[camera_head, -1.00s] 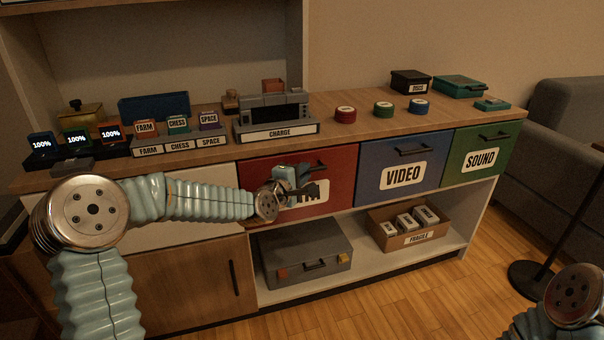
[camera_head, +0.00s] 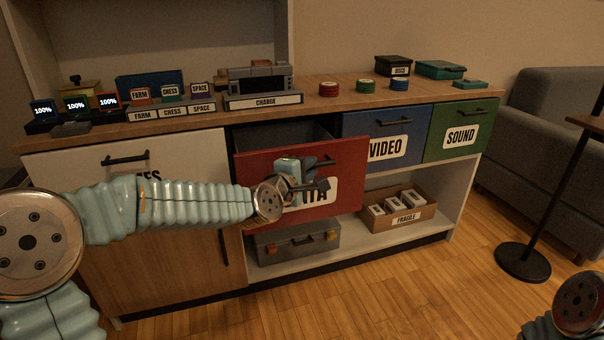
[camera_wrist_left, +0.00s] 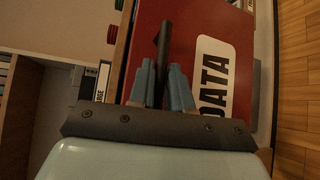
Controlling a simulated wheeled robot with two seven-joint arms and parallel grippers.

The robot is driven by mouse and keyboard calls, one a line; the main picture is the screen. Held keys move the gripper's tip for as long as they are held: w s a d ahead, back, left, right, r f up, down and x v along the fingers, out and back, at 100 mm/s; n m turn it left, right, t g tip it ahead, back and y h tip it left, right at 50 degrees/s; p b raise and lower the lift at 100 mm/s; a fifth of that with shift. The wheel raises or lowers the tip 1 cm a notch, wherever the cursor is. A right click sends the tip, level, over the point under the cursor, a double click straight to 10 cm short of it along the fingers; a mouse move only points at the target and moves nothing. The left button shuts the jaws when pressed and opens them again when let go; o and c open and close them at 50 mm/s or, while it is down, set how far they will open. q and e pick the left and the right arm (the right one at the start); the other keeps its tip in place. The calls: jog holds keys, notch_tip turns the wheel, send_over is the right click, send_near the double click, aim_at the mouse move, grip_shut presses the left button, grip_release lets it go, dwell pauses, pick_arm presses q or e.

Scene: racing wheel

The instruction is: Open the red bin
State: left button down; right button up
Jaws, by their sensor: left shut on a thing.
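The red bin (camera_head: 250,176) is a drawer with a white DATA label, and it stands pulled out from the cabinet. Its dark inside shows behind the red front in the head view. My left gripper (camera_head: 318,175) is at the upper middle of the red front, shut on the bin's black handle. In the left wrist view the two blue-grey fingers (camera_wrist_left: 162,82) close on either side of the black handle (camera_wrist_left: 163,45), with the red front (camera_wrist_left: 190,30) and DATA label beside it. My right arm shows only in part at the bottom right corner; its gripper is out of view.
The blue VIDEO bin (camera_head: 420,140) and green SOUND bin (camera_head: 485,115) are shut to the right. A grey case (camera_head: 290,243) and a cardboard FRAGILE box (camera_head: 425,212) sit on the shelf below. A lamp stand (camera_head: 523,262) stands on the floor at right.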

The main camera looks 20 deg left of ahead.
pick_arm(q)
jog(key=s+d+b, duration=0.1)
jog(key=s+d, duration=0.3)
jog(key=s, duration=0.3)
jog(key=shift+d, duration=0.35)
jog(key=c, duration=1.1)
grip_release()
jog(key=b+v, duration=0.1)
jog(key=v, duration=1.3)
jog(key=shift+d+f, duration=0.1)
jog(key=shift+w, duration=0.15)
